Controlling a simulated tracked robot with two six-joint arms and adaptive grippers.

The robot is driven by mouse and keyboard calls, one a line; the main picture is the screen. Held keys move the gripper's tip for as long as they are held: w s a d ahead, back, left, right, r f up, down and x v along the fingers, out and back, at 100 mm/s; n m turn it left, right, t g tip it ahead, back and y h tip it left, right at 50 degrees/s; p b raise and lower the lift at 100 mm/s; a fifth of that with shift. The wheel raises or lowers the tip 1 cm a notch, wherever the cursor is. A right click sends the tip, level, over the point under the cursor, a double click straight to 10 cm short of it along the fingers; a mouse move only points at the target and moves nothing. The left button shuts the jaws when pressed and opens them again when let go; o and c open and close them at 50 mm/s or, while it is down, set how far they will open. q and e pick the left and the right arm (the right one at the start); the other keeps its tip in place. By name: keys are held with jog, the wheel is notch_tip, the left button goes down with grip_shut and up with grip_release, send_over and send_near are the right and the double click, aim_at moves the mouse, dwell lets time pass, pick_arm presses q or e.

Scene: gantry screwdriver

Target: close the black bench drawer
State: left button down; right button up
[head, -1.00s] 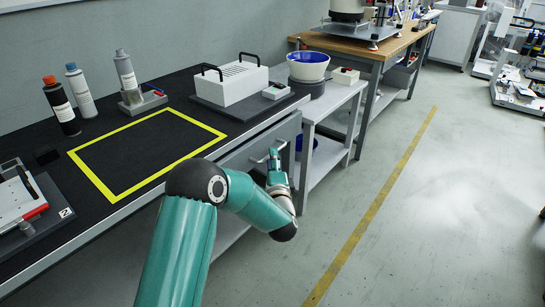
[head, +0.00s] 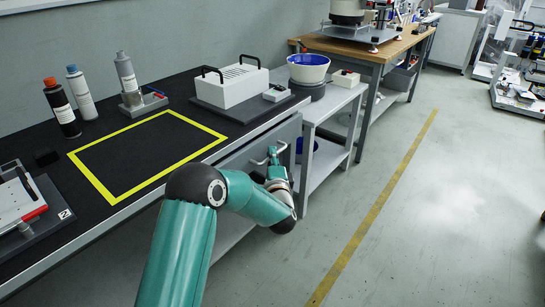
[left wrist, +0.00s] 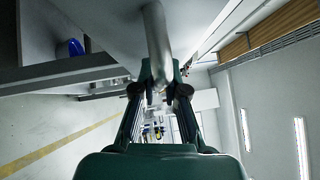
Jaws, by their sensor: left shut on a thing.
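The bench (head: 170,97) has a black top with a yellow taped rectangle. Its drawer (head: 240,161) has a grey front under the right part of the top, with a metal bar handle (head: 282,147). The drawer front looks close to the bench face; I cannot tell whether a small gap is left. My left gripper (head: 273,157) is at the handle and shut on it. In the left wrist view the handle bar (left wrist: 157,40) runs down between the fingers of the left gripper (left wrist: 160,80). My arm hides part of the drawer front. My right gripper is not in view.
Bottles (head: 82,92), a white box device (head: 231,84) and a fixture (head: 25,205) stand on the bench. A grey side table (head: 340,98) with a blue-white bowl (head: 308,68) stands close to the right of the drawer. The floor in front is clear.

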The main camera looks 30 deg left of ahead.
aim_at(260, 155)
pick_arm(q)
jog(key=shift+f, duration=0.15)
jog(key=a, duration=0.4)
jog(key=shift+w+a, duration=0.15)
jog(key=shift+a, duration=0.25)
jog(key=c, duration=1.3)
grip_release()
jog(key=shift+o, duration=0.5)
